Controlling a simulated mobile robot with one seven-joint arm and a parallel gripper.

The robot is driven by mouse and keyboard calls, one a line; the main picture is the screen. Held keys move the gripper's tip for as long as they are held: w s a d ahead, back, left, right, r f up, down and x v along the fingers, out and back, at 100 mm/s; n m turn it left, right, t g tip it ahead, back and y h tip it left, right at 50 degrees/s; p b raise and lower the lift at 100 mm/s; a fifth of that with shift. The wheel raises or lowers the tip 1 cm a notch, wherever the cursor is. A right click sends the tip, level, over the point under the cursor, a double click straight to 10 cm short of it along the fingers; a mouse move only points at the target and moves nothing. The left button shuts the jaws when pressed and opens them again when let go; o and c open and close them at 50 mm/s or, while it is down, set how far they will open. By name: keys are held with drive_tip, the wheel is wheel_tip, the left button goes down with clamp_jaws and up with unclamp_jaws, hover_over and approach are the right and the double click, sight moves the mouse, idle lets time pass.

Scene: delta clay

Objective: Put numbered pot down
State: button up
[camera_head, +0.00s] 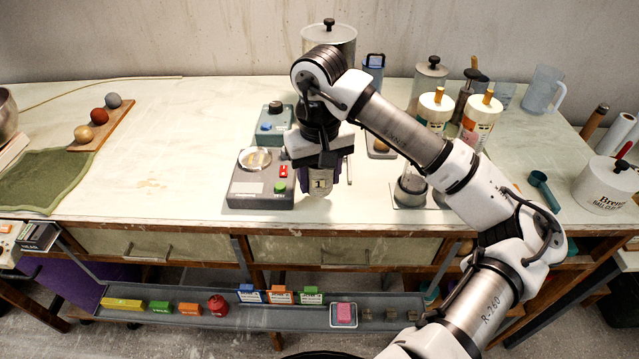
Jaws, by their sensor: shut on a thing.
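The numbered pot (319,184) is a small purple and beige vessel with a "1" on its front. My gripper (322,168) points down and is shut on it. The pot is near the front edge of the pale worktop (190,150), just right of a grey device (257,188) with a round dish on top and red and green buttons. My gripper hides the upper part of the pot. I cannot tell whether its base touches the worktop.
A blue-grey box (273,125) stands behind the device. Bottles (478,122), jars and a clear jug (542,90) crowd the right and back. A board with coloured balls (101,121) and a green cloth (45,178) lie left. The worktop's middle left is clear.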

sight(320, 189)
wheel_tip(320, 189, down, 3)
drive_tip(key=shift+f+p, duration=0.15)
drive_tip(key=shift+p, duration=0.15)
drive_tip(key=shift+f+b, duration=0.25)
drive_tip(key=shift+b, duration=0.1)
drive_tip(key=o, duration=1.1)
drive_tip(key=shift+r, duration=0.1)
